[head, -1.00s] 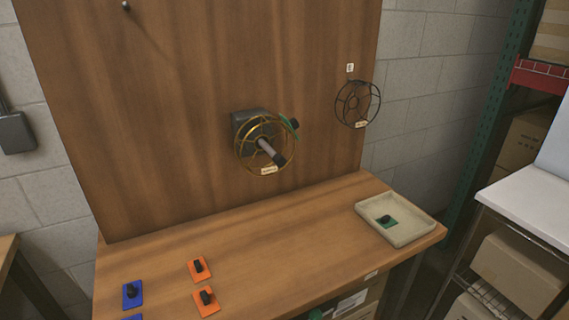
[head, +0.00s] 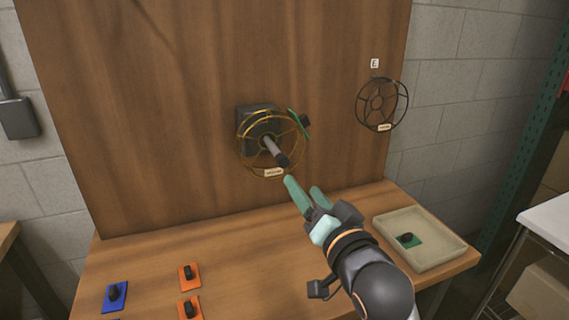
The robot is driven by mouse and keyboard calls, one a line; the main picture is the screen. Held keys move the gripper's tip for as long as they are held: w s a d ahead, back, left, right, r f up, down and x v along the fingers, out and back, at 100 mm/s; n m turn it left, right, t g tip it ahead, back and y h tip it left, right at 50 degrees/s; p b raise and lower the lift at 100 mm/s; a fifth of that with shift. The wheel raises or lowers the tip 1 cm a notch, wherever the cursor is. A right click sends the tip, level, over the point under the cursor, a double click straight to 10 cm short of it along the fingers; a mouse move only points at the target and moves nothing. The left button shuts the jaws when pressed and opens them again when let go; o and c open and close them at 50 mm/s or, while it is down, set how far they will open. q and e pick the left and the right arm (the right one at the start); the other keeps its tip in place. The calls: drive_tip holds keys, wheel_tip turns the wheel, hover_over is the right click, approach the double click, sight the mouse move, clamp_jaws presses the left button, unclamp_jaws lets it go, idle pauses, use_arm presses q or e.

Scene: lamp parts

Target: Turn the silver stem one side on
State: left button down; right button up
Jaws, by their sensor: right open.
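The silver stem (head: 271,147) sticks out from a dark block (head: 246,118) on the upright wooden board, with a black end (head: 282,160) toward me. A brass wire ring with spokes and a label (head: 273,173) surrounds the stem. A green piece with a black knob (head: 299,124) sits at the ring's upper right. My right gripper (head: 305,188) is open and empty, with green fingers pointing up and left. It is just below and right of the stem's black end and appears apart from it. My left gripper is not in view.
A black wire ring (head: 381,104) hangs on the board at right, under an "E" tag (head: 375,63). A beige tray (head: 448,248) holds a green plate with a black knob (head: 408,239). Orange plates (head: 185,280) and a blue plate (head: 107,300) with black knobs lie at front left.

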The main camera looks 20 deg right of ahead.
sight(287, 166)
drive_tip(key=w, duration=1.2)
drive_tip(key=shift+w+a+f, duration=0.1)
drive_tip(key=shift+a, duration=0.1)
clamp_jaws()
